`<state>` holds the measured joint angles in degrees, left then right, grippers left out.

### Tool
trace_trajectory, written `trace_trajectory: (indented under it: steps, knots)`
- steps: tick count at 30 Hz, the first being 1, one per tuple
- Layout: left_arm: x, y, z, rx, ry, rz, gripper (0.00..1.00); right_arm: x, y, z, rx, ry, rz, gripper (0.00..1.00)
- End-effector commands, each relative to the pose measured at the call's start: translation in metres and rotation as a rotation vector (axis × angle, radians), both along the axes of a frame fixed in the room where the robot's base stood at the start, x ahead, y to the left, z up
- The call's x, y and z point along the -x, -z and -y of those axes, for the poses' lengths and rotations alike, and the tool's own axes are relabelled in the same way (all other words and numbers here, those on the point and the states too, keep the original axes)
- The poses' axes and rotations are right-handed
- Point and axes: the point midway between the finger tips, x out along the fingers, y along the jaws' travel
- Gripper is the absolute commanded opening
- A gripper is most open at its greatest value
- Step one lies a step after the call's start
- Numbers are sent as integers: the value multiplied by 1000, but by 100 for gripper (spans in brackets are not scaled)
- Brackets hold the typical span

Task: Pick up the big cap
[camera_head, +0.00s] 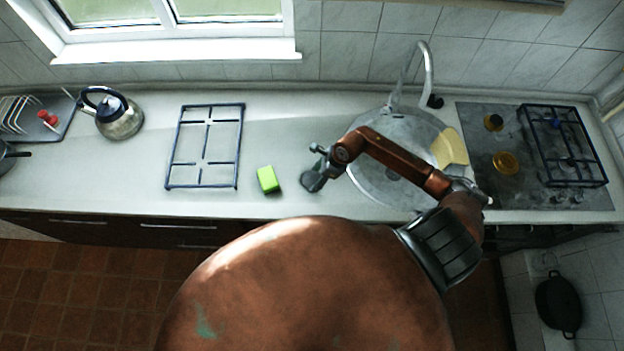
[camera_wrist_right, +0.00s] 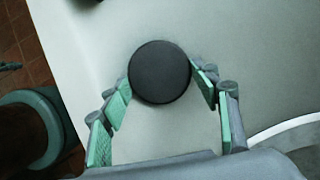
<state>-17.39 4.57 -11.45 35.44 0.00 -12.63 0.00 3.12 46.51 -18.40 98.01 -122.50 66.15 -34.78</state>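The big cap (camera_wrist_right: 160,72) is a round, dark disc seen from above in the right wrist view, over the pale worktop. My right gripper (camera_wrist_right: 160,78) has its fingers spread, with one fingertip on each side of the cap, close to its rim. I cannot tell whether the fingers touch it. In the head view the right gripper (camera_head: 318,170) is low over the counter, just left of the round sink. The cap cannot be clearly told apart from the gripper there. My left gripper is out of view.
A green sponge (camera_head: 268,179) lies left of the right gripper, beside a dark pan grate (camera_head: 205,186). The metal sink (camera_head: 362,188) with its tap (camera_head: 428,70) is just to the right. A kettle (camera_head: 118,122) stands far left, and the hob (camera_head: 480,175) far right.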

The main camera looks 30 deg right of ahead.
Motion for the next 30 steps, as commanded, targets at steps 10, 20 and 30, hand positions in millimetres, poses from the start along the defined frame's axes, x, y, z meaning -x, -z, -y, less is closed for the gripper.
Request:
trace_trajectory:
  steps: [10,20,30]
  knots:
    - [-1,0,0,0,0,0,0,0,0,0,0,0,0,30]
    - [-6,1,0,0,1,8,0,0,-2,0,1,-1,1,27]
    - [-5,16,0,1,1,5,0,15,-45,1,5,-5,1,27]
